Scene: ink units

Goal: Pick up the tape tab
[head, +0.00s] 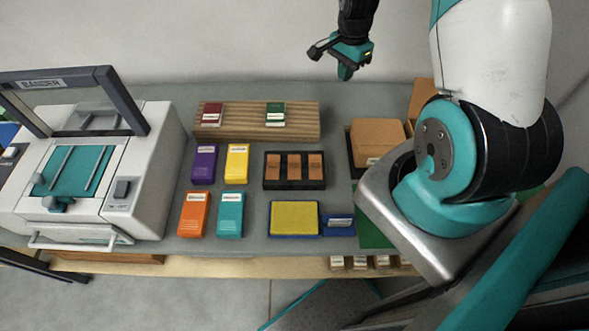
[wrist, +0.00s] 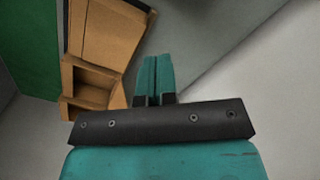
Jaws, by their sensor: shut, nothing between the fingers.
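Several small tan-orange tabs (head: 294,166), which look like the tape tabs, stand in a row in a black tray (head: 294,185) on the grey bench. My gripper (head: 345,74) is high above the back of the bench, to the right of the wooden block and well apart from the tabs. In the wrist view its teal fingers (wrist: 154,72) are together with nothing between them. The tabs do not show in the wrist view.
A white machine (head: 150,190) with a raised frame stands at left. Purple (head: 204,165), yellow (head: 237,165), orange (head: 194,215) and teal (head: 230,216) cartridges stand beside the tray. A yellow pad (head: 294,218) lies in front.

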